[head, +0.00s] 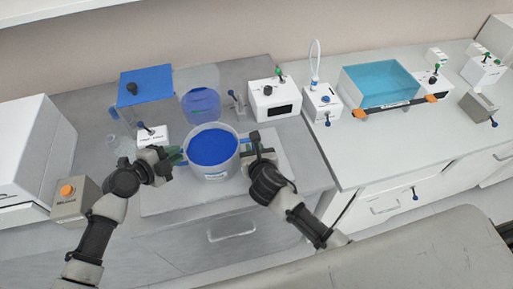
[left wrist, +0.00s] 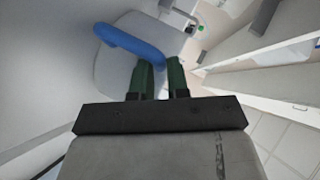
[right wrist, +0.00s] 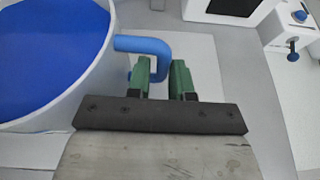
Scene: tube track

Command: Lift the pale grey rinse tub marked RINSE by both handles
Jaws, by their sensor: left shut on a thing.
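The pale grey rinse tub (head: 216,173) sits upright on the counter at left-centre, filled with blue liquid. It has a blue handle on each side and a small label on its front. My left gripper (head: 173,156) is shut on the left handle, which shows as a blue bar in the left wrist view (left wrist: 128,41). My right gripper (right wrist: 162,78) is at the right handle (right wrist: 148,45), whose bent end lies between its green fingers. Whether those fingers press on the handle I cannot tell. In the head view the right gripper hides most of that handle.
A blue-topped box (head: 146,84) and a round blue vessel (head: 201,105) stand behind the tub. White devices (head: 274,101) stand to the right, then a turquoise tank (head: 381,85) with orange handles. A grey box with an orange button (head: 75,197) is at left.

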